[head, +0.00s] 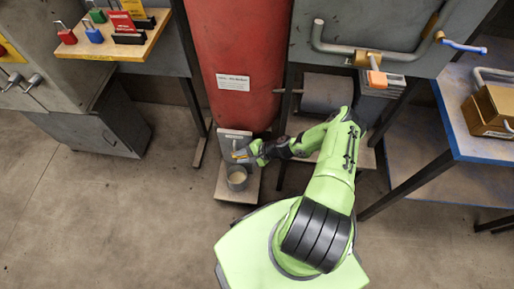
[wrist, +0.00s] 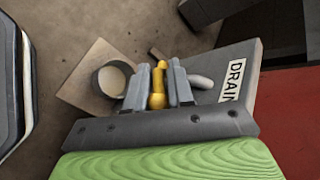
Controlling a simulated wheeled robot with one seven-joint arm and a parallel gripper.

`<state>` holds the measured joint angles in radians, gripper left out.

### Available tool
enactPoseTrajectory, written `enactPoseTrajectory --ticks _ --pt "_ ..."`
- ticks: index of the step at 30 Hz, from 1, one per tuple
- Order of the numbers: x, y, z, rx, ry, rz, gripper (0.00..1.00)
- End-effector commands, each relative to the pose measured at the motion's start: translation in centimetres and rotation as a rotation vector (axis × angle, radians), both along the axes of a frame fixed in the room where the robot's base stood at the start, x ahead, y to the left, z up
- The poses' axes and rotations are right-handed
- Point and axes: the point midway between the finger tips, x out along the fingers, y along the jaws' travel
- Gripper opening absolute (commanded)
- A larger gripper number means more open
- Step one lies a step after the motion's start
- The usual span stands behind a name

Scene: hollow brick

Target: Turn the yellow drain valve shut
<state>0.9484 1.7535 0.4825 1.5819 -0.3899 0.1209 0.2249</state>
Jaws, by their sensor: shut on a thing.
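The yellow drain valve handle (wrist: 158,88) sits between the two fingers of my gripper (wrist: 155,86) in the wrist view. The fingers are shut on it. The handle is in front of a grey panel (wrist: 236,57) with a "DRAIN" label (wrist: 232,80). A pale rounded spout (wrist: 201,81) sticks out beside the right finger. In the head view my gripper (head: 250,152) is at the panel (head: 233,142) below the red tank (head: 235,60). The fingers hide part of the handle, and its turn angle is hard to tell.
A round cup (wrist: 111,79) stands on a board beside the panel; it also shows in the head view (head: 237,179). A shelf with coloured padlocks (head: 95,33) is at upper left. A blue-edged bench (head: 470,140) stands at right.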

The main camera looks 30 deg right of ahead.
Motion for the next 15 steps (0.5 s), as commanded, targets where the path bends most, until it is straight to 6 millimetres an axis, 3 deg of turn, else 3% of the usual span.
enactPoseTrajectory --ticks 15 --pt "-0.38 0.51 -1.36 0.229 -0.162 -0.005 0.00"
